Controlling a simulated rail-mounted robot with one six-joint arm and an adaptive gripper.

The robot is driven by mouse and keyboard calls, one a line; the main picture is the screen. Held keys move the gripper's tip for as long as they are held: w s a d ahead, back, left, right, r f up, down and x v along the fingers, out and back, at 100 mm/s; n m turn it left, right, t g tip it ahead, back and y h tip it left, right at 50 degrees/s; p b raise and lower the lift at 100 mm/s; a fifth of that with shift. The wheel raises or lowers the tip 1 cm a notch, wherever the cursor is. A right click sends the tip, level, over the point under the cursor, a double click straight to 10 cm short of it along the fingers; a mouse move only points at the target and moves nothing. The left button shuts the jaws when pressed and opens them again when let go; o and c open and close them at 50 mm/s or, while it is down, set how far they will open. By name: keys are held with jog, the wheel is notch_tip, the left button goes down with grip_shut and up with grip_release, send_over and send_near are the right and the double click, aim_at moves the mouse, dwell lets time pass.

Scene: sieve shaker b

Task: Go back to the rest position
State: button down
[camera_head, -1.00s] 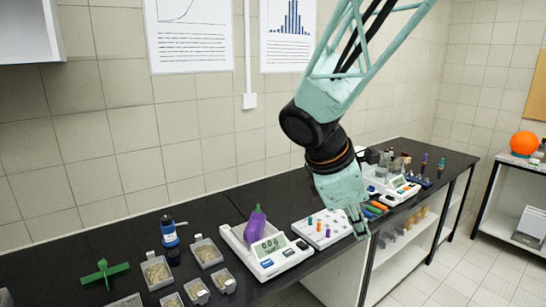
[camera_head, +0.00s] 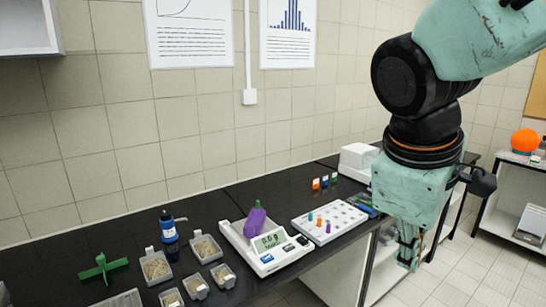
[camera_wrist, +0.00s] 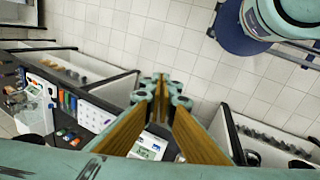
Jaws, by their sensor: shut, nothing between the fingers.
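My gripper (camera_head: 408,258) hangs at the right in the head view, in front of the bench edge and clear of the bench top. In the wrist view its fingers (camera_wrist: 161,92) are together with nothing between them. The black bench (camera_head: 85,262) runs along the tiled wall. The fingers touch nothing that I can see.
A balance (camera_head: 268,262) with a purple eggplant (camera_head: 255,217) on it stands mid-bench. A white rack with coloured pegs (camera_head: 345,213) is right of it. Several sample trays (camera_head: 155,268), a blue bottle (camera_head: 169,232) and a green cross-shaped object (camera_head: 103,268) are at the left.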

jog(key=s+a+m+t+y+b, duration=0.1)
jog(key=s+a+m+y+b, duration=0.1)
jog(key=s+m, duration=0.6)
jog(key=shift+s+a+f+m+y, duration=0.3)
jog(key=shift+s+a+f+y, duration=0.2)
jog(key=shift+s, duration=2.85)
